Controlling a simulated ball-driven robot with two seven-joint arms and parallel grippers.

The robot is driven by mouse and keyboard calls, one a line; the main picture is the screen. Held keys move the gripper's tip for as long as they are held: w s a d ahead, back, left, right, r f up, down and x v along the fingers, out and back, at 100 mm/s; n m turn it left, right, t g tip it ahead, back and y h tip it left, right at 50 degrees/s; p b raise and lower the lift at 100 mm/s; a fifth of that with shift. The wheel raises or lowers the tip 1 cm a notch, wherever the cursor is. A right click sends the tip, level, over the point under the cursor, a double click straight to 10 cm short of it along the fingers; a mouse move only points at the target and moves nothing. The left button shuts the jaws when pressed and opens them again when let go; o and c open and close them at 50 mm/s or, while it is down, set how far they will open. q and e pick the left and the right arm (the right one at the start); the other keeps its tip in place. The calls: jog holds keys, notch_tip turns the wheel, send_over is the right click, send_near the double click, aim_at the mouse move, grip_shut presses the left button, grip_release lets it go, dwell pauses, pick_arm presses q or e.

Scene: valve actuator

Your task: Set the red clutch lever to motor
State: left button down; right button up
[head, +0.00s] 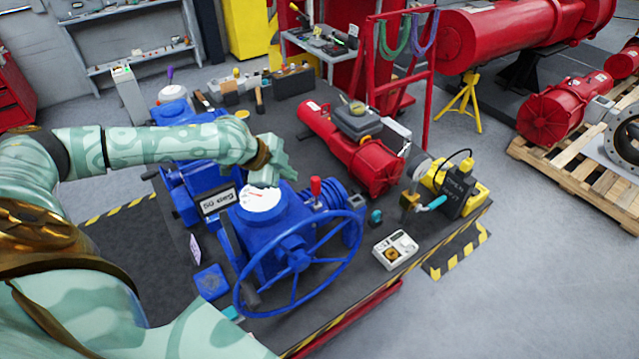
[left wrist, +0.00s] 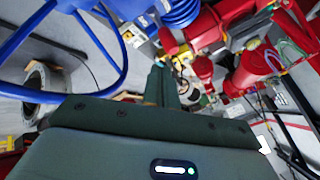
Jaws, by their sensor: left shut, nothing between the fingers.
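The red clutch lever (head: 315,186) stands about upright on the blue valve actuator (head: 262,230), between the white-faced dial (head: 260,198) and the ribbed blue motor housing (head: 343,195). My left gripper (head: 287,168) is above the dial, to the upper left of the lever and apart from it in the picture. In the left wrist view, the left gripper's dark green fingers (left wrist: 160,85) are together and empty. A small red piece (left wrist: 168,40) beside the ribbed blue housing there may be the lever. The right gripper is not in view.
The large blue handwheel (head: 298,265) stands in front of the actuator. A red cylinder actuator (head: 350,148) lies behind it on the dark bench. A white control box (head: 395,249) and a yellow unit (head: 465,185) are to the right.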

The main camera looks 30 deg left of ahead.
pick_arm(q)
jog(key=f, duration=0.1)
send_near(316, 193)
jog(key=x, duration=0.4)
jog(key=shift+d+f+p, duration=0.2)
jog(key=shift+d+p, duration=0.05)
jog(key=shift+p, duration=0.15)
jog(key=shift+w+f, duration=0.2)
jog(key=shift+f, duration=0.25)
jog(key=shift+w+d, duration=0.1)
jog(key=shift+d, duration=0.05)
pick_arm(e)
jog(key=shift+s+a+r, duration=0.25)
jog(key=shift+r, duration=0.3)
